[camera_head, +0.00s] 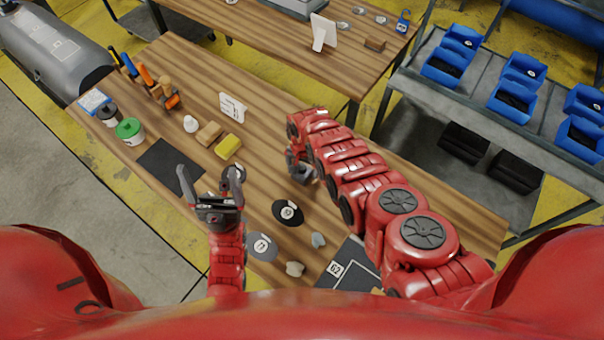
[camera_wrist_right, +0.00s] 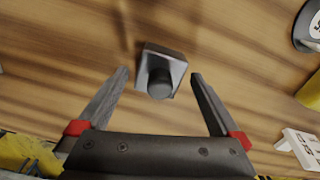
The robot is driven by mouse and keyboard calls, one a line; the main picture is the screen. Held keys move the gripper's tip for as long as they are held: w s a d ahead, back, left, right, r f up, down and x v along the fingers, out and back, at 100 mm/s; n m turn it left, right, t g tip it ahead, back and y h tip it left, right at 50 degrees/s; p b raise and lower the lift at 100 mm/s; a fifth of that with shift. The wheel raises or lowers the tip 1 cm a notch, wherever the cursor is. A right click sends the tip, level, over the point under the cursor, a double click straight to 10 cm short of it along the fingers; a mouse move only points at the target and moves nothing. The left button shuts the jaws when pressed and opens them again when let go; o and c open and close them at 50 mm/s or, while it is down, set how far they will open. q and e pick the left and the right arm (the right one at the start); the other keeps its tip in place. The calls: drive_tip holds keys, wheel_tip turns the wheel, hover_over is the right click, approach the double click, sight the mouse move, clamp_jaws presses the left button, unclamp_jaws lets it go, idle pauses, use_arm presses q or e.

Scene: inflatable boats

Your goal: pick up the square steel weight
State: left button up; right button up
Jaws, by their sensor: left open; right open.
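The square steel weight (camera_wrist_right: 176,62) shows in the right wrist view, a grey square block with a round dark knob, on the wooden table. My right gripper (camera_wrist_right: 160,76) is open, with one finger on each side of the weight in that view and visible space between. I cannot tell how far above it the fingertips are. In the head view my right gripper (camera_head: 302,172) points down at the table's middle, and I cannot make out the weight there. My left gripper (camera_head: 211,182) is open and empty above the table's front left part.
A yellow block (camera_head: 229,145), a wooden block (camera_head: 208,133) and a white sign (camera_head: 232,107) stand left of my right gripper. A black disc (camera_head: 288,213) and a grey disc (camera_head: 262,246) lie nearer. A green-lidded jar (camera_head: 129,130) is at left. Blue bins (camera_head: 447,65) fill a side shelf.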

wheel_tip(320, 180, down, 3)
drive_tip(key=shift+r+b, duration=0.2)
drive_tip(key=shift+b, duration=0.7)
drive_tip(key=shift+r, duration=0.1)
drive_tip(key=shift+c, duration=0.4)
clamp_jaws()
